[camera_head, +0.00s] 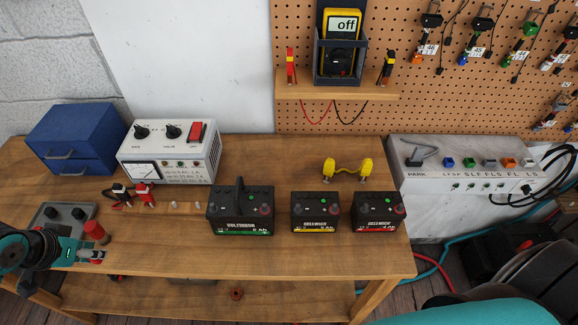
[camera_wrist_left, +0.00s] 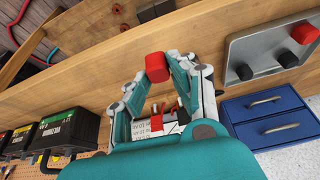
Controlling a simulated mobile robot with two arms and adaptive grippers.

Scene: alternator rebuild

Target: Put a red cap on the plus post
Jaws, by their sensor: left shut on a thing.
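My left gripper (camera_head: 97,250) reaches in from the lower left near the tray (camera_head: 45,222). In the left wrist view my left gripper (camera_wrist_left: 157,78) is shut on a red cap (camera_wrist_left: 157,67) at its fingertips. The held red cap also shows in the head view (camera_head: 95,231). Another red cap (camera_wrist_left: 304,33) and two black caps (camera_wrist_left: 288,58) stand on the tray. My right gripper is out of view.
Blue drawers (camera_head: 75,138) and a white power supply (camera_head: 170,152) stand at the back left. Red and black clamps (camera_head: 145,194) lie before the supply. The table front between tray and batteries is clear.

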